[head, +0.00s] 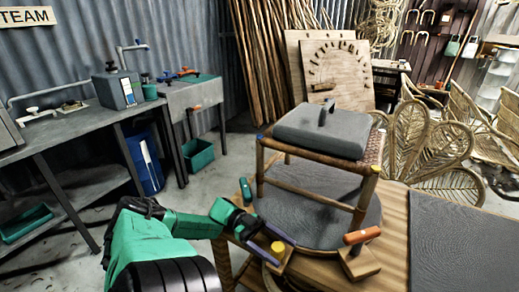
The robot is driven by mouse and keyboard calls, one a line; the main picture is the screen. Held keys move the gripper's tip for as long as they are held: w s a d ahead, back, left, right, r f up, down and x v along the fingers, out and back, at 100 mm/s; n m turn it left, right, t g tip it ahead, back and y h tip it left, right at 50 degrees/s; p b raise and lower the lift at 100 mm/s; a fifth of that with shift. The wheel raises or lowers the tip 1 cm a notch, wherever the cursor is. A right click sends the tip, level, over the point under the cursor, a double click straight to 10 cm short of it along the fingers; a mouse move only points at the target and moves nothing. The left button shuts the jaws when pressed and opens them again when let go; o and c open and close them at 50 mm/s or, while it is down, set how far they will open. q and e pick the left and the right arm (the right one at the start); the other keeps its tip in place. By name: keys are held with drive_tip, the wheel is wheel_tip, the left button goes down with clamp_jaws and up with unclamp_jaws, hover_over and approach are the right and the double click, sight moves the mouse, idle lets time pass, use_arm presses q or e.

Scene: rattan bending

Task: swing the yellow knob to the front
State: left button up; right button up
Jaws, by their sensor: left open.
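A round yellow knob (278,247) shows low in the middle of the head view, above a wooden block at the front left edge of the dark round turntable (318,233). My left gripper (284,253) reaches in from the left. Its fingers are open, one on each side of the yellow knob; I cannot tell if they touch it. A woven stool (312,188) stands on the turntable with a grey handled weight (322,131) on its seat. A small yellow cap (376,169) marks the stool's right corner, a blue one its left. My right gripper is not in view.
An orange handle (362,235) on a wooden block (359,262) is at the turntable's front right. A teal handle (246,190) is at its left. A dark mat (463,245) lies on the wooden table at right. Rattan chairs stand behind.

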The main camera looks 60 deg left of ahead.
use_arm(q)
drive_tip(key=b+v, duration=0.5)
drive_tip(key=v, duration=0.6)
drive_tip(key=shift+a, duration=0.35)
drive_tip(key=shift+s, duration=0.1)
